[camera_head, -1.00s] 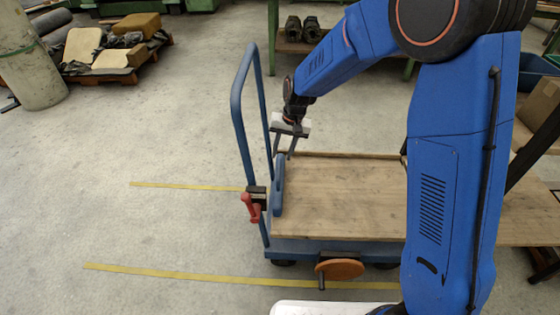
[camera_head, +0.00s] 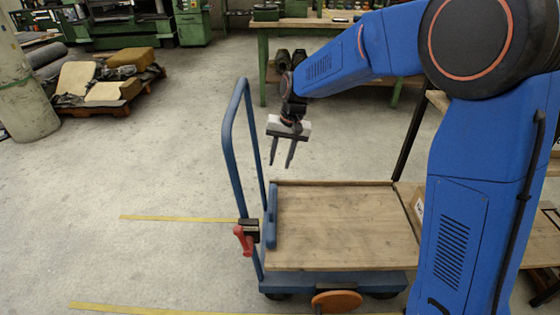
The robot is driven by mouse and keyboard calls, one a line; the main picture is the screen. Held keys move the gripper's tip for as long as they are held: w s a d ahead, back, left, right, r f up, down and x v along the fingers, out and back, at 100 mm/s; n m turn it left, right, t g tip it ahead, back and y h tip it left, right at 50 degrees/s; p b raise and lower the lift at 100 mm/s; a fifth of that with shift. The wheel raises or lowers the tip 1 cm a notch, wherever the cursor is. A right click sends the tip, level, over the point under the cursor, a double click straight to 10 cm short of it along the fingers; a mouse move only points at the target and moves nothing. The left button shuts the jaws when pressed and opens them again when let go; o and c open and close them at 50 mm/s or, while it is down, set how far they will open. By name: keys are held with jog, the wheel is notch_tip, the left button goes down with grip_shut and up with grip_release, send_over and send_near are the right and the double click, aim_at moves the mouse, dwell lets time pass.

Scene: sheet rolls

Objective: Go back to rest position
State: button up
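My gripper (camera_head: 282,165) hangs from my blue arm with its fingers pointing down. Its two fingers are apart and nothing is between them. It is above the far left part of the cart, near the blue push handle. The blue cart has a bare wooden deck (camera_head: 345,225) and a tall blue handle (camera_head: 229,150) on its left side. My upper arm hides part of the cart's right side.
A red clamp lever (camera_head: 243,240) is at the handle's base and an orange wheel (camera_head: 336,301) is at the cart's front. A green workbench (camera_head: 300,28) stands behind. The floor at left is clear, with yellow lines (camera_head: 180,218).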

jog(key=s+d+r+t, duration=0.1)
jog(key=s+d+r, duration=0.55)
jog(key=d, duration=0.25)
jog(key=s+d+r+t, duration=0.1)
jog(key=s+d+r, duration=0.4)
jog(key=s+d, duration=0.35)
jog(key=s+d+f+t+h, duration=0.1)
jog(key=s+d, duration=0.5)
jog(key=s, duration=0.3)
jog(key=s+d+f+t+h, duration=0.1)
jog(key=s+d, duration=0.5)
jog(key=s, duration=0.3)
jog(key=shift+s+d+t, duration=0.2)
jog(key=shift+s+t, duration=0.05)
jog(key=shift+t, duration=0.15)
dwell(1.5)
